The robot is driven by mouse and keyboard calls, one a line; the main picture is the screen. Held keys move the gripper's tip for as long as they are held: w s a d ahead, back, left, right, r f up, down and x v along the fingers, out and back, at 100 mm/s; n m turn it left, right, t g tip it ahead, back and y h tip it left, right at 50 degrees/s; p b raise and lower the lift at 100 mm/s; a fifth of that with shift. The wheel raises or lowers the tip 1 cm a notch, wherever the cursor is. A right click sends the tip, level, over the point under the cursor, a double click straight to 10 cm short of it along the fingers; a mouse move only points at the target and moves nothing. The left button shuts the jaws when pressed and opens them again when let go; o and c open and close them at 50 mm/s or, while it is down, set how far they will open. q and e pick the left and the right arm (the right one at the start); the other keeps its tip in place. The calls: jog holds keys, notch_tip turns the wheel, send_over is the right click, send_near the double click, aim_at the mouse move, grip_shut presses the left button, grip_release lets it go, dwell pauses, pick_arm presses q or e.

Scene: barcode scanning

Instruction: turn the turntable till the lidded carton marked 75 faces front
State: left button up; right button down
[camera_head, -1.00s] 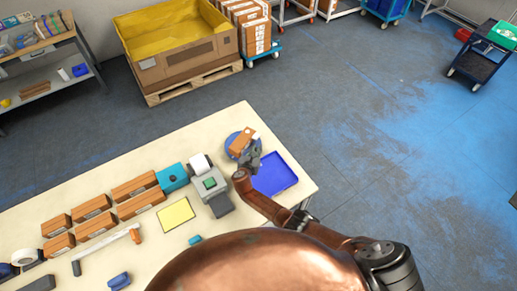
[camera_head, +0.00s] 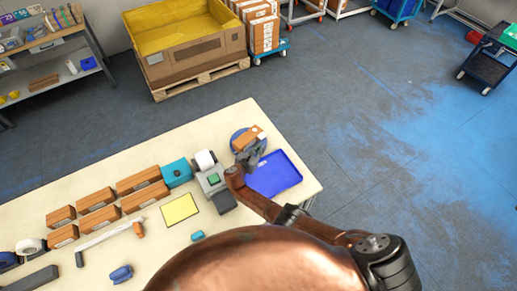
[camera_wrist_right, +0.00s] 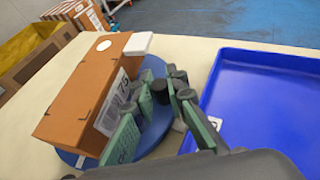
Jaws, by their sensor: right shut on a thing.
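The brown carton (camera_wrist_right: 90,95) lies on the round blue turntable (camera_head: 236,134), near the table's far right end. In the right wrist view the turntable (camera_wrist_right: 72,158) shows around the carton. A white label marked 75 (camera_wrist_right: 112,108) is on the carton's side facing my right gripper, partly behind a finger. A white piece (camera_wrist_right: 138,43) sits at its far end. My right gripper (camera_wrist_right: 162,98) is beside the carton, with its fingers around a dark upright peg (camera_wrist_right: 160,88) at the turntable. It also shows in the head view (camera_head: 250,155). My left gripper is out of view.
A blue tray (camera_head: 275,177) is close beside the turntable; its wall (camera_wrist_right: 212,92) rises right of my fingers. Left of it are a grey device (camera_head: 211,183), a teal box (camera_head: 177,172), several cartons (camera_head: 139,181) and a yellow pad (camera_head: 180,209).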

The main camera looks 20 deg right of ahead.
jog(key=shift+r, duration=0.1)
jog(key=c, duration=1.9)
grip_release()
jog(key=v, duration=1.2)
jog(key=shift+c, duration=0.6)
